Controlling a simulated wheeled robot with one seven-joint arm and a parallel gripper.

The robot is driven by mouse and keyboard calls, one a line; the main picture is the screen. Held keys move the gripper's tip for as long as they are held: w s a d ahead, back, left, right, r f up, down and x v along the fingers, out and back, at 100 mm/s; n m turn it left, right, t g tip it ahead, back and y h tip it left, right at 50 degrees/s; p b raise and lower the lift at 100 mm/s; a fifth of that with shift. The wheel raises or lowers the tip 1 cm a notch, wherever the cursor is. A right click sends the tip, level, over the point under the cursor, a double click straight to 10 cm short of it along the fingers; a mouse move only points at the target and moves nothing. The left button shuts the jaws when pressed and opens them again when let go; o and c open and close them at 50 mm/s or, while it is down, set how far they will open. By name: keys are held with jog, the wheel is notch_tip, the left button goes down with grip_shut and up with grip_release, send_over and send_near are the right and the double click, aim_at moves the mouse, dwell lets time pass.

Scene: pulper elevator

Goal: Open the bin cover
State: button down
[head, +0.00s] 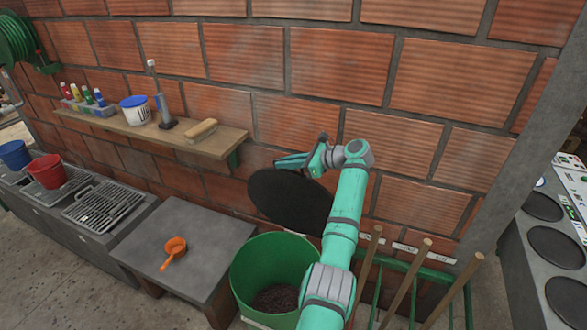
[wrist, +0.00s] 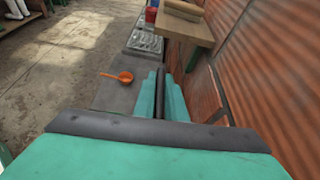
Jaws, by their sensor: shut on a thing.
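The green bin (head: 240,270) stands on the floor beside a grey table, its top open with dark brown contents showing inside. The bin cover (head: 285,197) is a round black disc, tilted up steeply above and behind the bin, close to the brick wall. My gripper (head: 290,162) is at the cover's upper edge, shut on it. In the wrist view the cover (wrist: 160,95) shows as a thin dark strip between the two teal fingers. My arm hides the cover's lower right, so I cannot tell whether it touches the bin there.
The grey table (head: 190,240) holds an orange scoop (head: 174,250). A wooden shelf (head: 165,135) on the wall carries a brush (head: 201,130), a white bucket (head: 136,110) and bottles. Several wooden handles (head: 405,285) stand in a green rack right of my arm.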

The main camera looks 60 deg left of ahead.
jog(key=shift+s+a, duration=0.15)
jog(key=shift+a, duration=0.15)
jog(key=shift+w+d+f, duration=0.1)
jog(key=shift+w+d, duration=0.05)
jog(key=shift+w, duration=0.25)
jog(key=shift+s+a, duration=0.25)
jog(key=shift+s, duration=0.3)
jog(key=c, duration=1.8)
grip_release()
jog(key=shift+w, duration=0.1)
jog(key=shift+w+d, duration=0.25)
jog(key=shift+d, duration=0.05)
jog(key=v, duration=1)
jog(key=shift+w+d+r, duration=0.2)
jog(key=shift+w+d, duration=0.05)
